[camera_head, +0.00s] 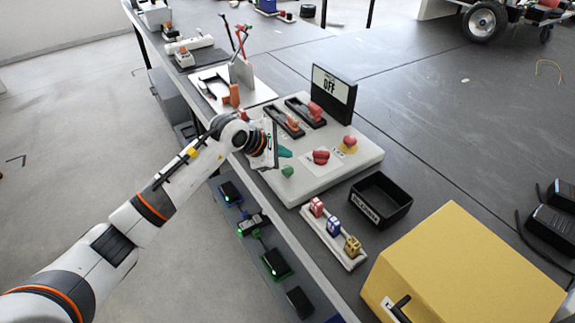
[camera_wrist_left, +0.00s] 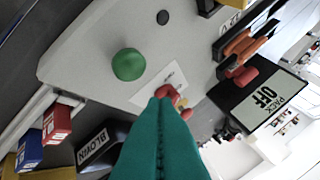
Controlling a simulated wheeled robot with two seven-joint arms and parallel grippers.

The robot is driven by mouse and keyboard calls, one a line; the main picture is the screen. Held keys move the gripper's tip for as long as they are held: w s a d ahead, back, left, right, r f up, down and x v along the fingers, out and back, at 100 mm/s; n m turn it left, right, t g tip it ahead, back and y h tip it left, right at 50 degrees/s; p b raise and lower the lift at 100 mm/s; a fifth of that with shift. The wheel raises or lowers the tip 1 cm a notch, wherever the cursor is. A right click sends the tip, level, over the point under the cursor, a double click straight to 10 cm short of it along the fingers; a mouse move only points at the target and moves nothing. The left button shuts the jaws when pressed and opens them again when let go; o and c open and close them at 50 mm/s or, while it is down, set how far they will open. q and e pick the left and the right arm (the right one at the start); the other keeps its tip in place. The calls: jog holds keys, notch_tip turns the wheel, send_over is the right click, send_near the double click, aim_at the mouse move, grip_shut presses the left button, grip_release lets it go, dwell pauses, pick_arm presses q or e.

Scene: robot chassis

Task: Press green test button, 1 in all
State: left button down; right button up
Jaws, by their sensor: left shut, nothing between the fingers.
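The green test button (camera_head: 288,171) is a round dome at the near left corner of the pale control panel (camera_head: 311,182). It shows whole in the left wrist view (camera_wrist_left: 128,64), with nothing touching it. My left gripper (camera_head: 286,153) has teal fingers, shut and empty. In the head view the fingertips are just above and behind the button, apart from it in the picture. In the left wrist view the closed fingers (camera_wrist_left: 162,98) point past the button, to its lower right. My right gripper is in neither view.
A black bin (camera_head: 380,199), a padlock rack (camera_head: 333,240) and a yellow box (camera_head: 465,270) stand nearby.

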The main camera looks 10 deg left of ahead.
pick_arm(q)
jog(key=shift+r+p, duration=0.5)
jog(key=shift+r, duration=0.8)
